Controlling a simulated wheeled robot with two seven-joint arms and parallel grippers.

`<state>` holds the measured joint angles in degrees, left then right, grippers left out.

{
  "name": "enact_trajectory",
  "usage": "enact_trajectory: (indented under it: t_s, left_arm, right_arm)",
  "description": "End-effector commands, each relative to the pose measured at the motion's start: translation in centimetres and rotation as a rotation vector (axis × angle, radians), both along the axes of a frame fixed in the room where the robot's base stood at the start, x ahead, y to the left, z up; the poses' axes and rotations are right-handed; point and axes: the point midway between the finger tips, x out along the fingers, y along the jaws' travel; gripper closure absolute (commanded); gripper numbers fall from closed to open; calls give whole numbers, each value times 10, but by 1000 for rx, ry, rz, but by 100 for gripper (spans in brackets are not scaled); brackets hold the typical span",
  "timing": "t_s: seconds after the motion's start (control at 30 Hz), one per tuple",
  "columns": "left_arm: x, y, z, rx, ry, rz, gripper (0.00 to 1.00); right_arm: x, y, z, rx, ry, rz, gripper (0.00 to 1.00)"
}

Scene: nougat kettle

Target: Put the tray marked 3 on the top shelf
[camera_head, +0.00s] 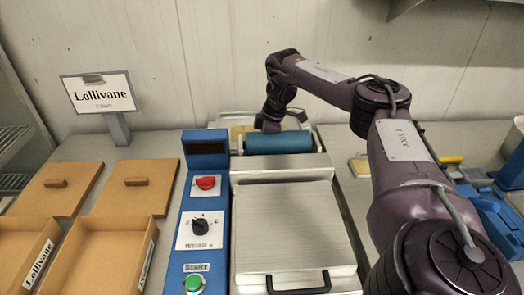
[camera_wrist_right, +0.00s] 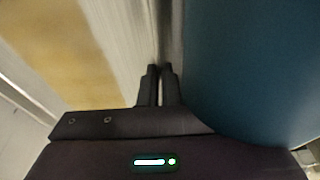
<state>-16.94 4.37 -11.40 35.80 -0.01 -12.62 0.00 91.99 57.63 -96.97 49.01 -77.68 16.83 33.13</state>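A metal tray (camera_head: 222,121) with a yellowish slab sits behind the blue roller of the machine in the head view. Its metal side also shows in the right wrist view (camera_wrist_right: 122,40), beside the yellow slab. No number is readable on it. My right gripper (camera_head: 268,124) reaches down between the tray and the roller. In the wrist view its fingers (camera_wrist_right: 160,70) are nearly together, with a thin metal rim between the tips. They look shut on the tray's rim. My left gripper is out of view.
The blue roller (camera_head: 280,142) stands close beside the gripper. A machine with a flat metal lid (camera_head: 290,228) and blue control panel (camera_head: 205,215) fills the middle. Wooden boxes (camera_head: 100,245) stand left. Wire shelves (camera_head: 14,182) show far left, and a shelf edge (camera_head: 408,6) at top right.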

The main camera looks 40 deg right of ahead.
Motion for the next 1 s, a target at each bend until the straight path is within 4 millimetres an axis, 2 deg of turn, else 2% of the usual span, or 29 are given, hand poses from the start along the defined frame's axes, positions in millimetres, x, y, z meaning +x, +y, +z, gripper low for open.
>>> enact_trajectory:
  t_s: [0.23,0.5,0.9,1.0]
  left_arm:
    - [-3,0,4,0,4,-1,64]
    - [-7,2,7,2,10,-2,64]
    - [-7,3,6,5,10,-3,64]
    - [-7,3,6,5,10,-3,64]
  right_arm:
    - [1,0,-19,0,-5,1,100]
    - [1,1,-54,1,-4,1,100]
    - [2,0,-60,1,-7,1,100]
    - [0,0,-61,1,-2,1,84]
